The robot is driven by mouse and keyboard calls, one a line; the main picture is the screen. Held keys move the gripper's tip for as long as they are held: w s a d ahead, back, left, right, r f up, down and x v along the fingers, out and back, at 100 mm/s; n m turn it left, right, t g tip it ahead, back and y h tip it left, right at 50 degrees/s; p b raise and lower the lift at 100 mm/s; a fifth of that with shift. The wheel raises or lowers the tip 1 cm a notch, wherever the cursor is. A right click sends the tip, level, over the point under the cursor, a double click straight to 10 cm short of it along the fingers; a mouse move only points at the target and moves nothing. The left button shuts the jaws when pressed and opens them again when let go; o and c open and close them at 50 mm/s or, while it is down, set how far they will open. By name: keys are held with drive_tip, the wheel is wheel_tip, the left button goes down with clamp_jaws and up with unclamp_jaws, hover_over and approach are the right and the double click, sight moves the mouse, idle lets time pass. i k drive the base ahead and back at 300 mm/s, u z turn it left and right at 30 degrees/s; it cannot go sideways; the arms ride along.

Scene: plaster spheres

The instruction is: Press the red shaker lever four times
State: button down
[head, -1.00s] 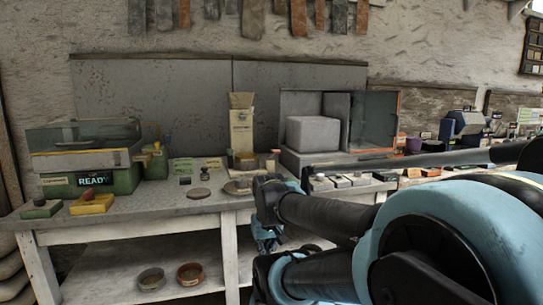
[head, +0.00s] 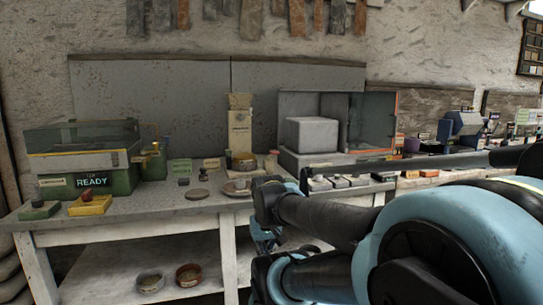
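A green machine (head: 90,160) with a clear lid and a screen reading READY stands at the left end of the workbench. I cannot tell whether this is the red shaker lever. Another small red-topped piece (head: 274,153) stands right of the pale tower, too small to identify. My arm's blue and black links fill the lower right, in front of the bench. I cannot make out my gripper's fingers, and nothing of mine touches the machine.
The workbench (head: 150,212) has a grey top with small dishes and blocks on it. A yellow block (head: 90,203) and a green block (head: 39,209) lie at the front left. A pale tower (head: 240,130) and an open-fronted cabinet (head: 340,103) stand behind. Two bowls sit on the lower shelf.

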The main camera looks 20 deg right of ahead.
sight(273, 152)
drive_tip(key=z, duration=1.6)
drive_tip(key=k, duration=0.9)
drive_tip(key=u, duration=1)
drive_tip(key=i, duration=1)
